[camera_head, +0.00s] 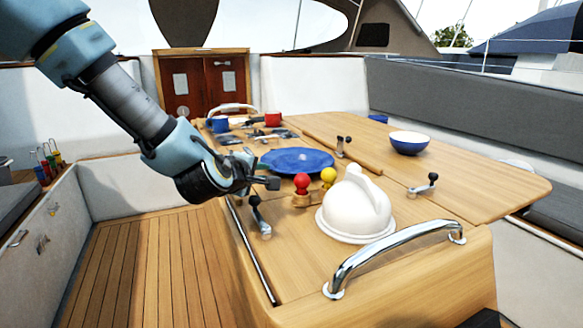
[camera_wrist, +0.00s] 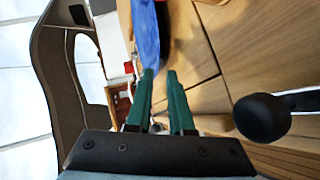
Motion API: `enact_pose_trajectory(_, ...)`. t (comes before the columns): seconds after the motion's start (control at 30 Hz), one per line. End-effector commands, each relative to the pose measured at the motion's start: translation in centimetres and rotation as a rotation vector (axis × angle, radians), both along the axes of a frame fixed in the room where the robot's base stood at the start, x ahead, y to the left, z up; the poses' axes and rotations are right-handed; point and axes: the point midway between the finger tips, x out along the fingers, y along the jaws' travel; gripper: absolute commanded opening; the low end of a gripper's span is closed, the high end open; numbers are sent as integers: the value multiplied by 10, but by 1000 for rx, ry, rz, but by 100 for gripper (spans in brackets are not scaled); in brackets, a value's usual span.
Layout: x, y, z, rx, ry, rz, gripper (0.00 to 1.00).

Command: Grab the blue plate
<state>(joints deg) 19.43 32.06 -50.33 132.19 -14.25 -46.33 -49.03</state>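My gripper (camera_head: 270,183) is at the plate's near left edge in the head view. In the wrist view its two green fingers (camera_wrist: 160,72) stand a small gap apart, with nothing clearly held between them. I cannot tell whether a fingertip touches the plate's rim.
Red (camera_head: 302,183) and yellow (camera_head: 328,177) knobs stand close in front of the plate. A white dome (camera_head: 356,207) and steel handrail (camera_head: 395,250) are nearer. A blue bowl (camera_head: 409,143) is at right. Mugs (camera_head: 218,124) and cutlery lie behind.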

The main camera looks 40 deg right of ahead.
Motion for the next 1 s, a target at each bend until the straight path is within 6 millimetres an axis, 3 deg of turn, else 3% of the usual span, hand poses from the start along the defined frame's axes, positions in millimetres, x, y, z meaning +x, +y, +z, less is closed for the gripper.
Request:
enact_pose_trajectory(0.2, 14, -28, -10, 2, 2, -2, 20)
enact_pose_trajectory(0.47, 22, -43, -16, 3, -2, -1, 20)
enact_pose_trajectory(0.8, 41, -78, -28, 4, 0, -1, 20)
enact_pose_trajectory(1.0, 44, -82, -32, 4, -2, -1, 20)
